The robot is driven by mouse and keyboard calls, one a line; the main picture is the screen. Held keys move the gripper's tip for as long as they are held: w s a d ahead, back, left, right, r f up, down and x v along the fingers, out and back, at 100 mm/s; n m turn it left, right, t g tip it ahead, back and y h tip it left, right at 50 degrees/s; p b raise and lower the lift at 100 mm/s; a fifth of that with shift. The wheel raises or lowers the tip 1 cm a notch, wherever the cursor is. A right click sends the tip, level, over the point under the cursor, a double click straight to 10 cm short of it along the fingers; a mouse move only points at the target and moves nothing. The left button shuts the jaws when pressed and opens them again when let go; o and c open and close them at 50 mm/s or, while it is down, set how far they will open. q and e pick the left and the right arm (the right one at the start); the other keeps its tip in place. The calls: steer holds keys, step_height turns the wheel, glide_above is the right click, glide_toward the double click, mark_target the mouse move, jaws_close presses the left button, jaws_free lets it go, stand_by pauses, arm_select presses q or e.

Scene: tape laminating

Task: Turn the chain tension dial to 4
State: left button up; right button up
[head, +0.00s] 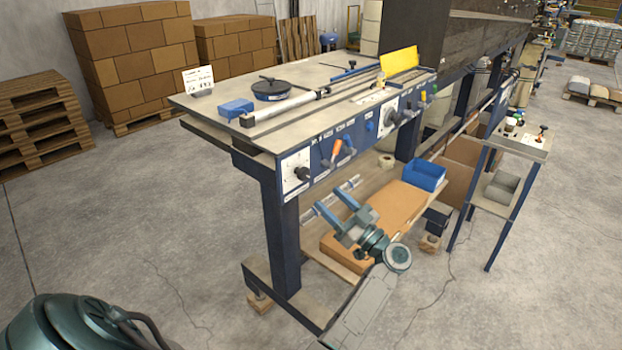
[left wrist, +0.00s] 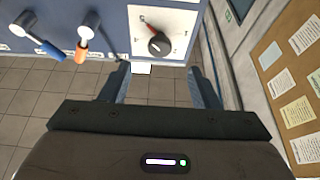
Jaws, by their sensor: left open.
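A black dial knob (head: 302,173) sits on a white plate at the near left end of the blue machine front in the head view. A black dial knob on a white plate (left wrist: 159,44) also shows in the left wrist view, beyond my fingers. Its scale numbers are too small to read. A second dark dial (head: 390,115) is farther right along the panel; I cannot read which label names chain tension. My left gripper (head: 333,200) is open and empty, below and right of the near dial, apart from it. It shows in the left wrist view (left wrist: 158,72).
Orange-handled (head: 337,148) and blue-handled levers (left wrist: 51,49) sit beside the near dial. A blue bin (head: 425,175) and a cardboard sheet (head: 390,212) lie on the lower shelf. A small stand (head: 520,142) is at the right.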

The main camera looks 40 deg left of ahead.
mark_target(306, 177)
arm_select(q)
steer(key=p+x, duration=0.2)
steer(key=x, duration=0.4)
steer(key=shift+a+r, duration=0.2)
steer(key=shift+a, duration=0.05)
steer(key=shift+a+r, duration=0.2)
steer(key=shift+a, duration=0.5)
arm_select(e)
steer(key=shift+s+d+r, duration=0.2)
steer(key=shift+r, duration=0.45)
steer(key=shift+s+d+r, duration=0.15)
steer(key=shift+s+r, duration=0.05)
steer(key=shift+r, duration=0.45)
arm_select(q)
steer(key=shift+c, duration=0.3)
steer(key=c, duration=0.9)
steer(key=shift+w, duration=0.1)
steer(key=shift+c, duration=0.2)
arm_select(e)
steer(key=shift+a+f, duration=0.1)
